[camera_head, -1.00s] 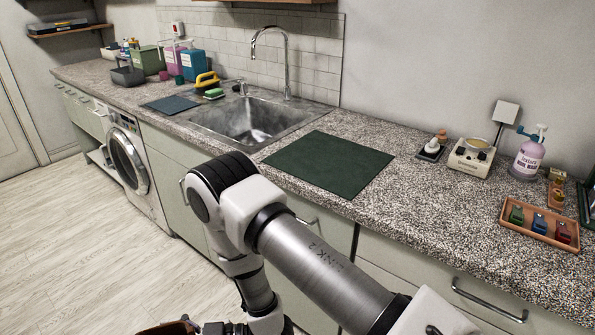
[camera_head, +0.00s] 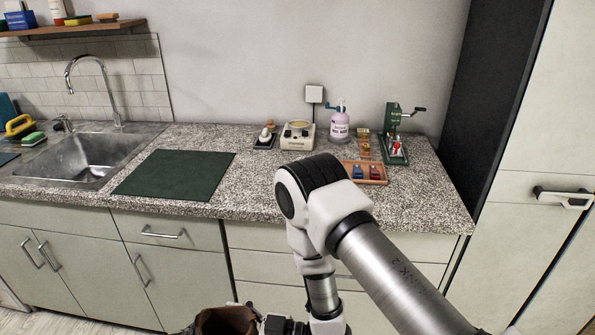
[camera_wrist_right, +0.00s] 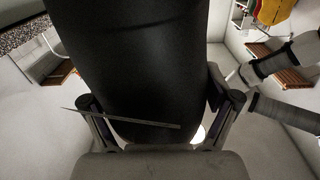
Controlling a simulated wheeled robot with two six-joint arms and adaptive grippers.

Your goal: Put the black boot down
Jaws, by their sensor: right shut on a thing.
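My right gripper (camera_wrist_right: 162,108) is shut on the black boot (camera_wrist_right: 135,50), whose dark shaft fills the middle of the right wrist view between the two fingers. A thin grey strip crosses the shaft low down; I cannot tell what it is. In the head view the boot (camera_head: 226,320) shows only its brown open top at the bottom edge, beside the right gripper (camera_head: 270,325). It is held in front of the cabinets, below counter height. The boot's foot and sole are hidden. My left gripper is not in view.
A dark green mat (camera_head: 176,175) lies flat and empty on the speckled counter (camera_head: 255,188), right of the sink (camera_head: 75,160). A scale (camera_head: 297,135), pump bottle (camera_head: 339,124), tray of small blocks (camera_head: 374,173) and green press (camera_head: 394,135) stand farther right. A tall cabinet (camera_head: 550,150) bounds the right.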

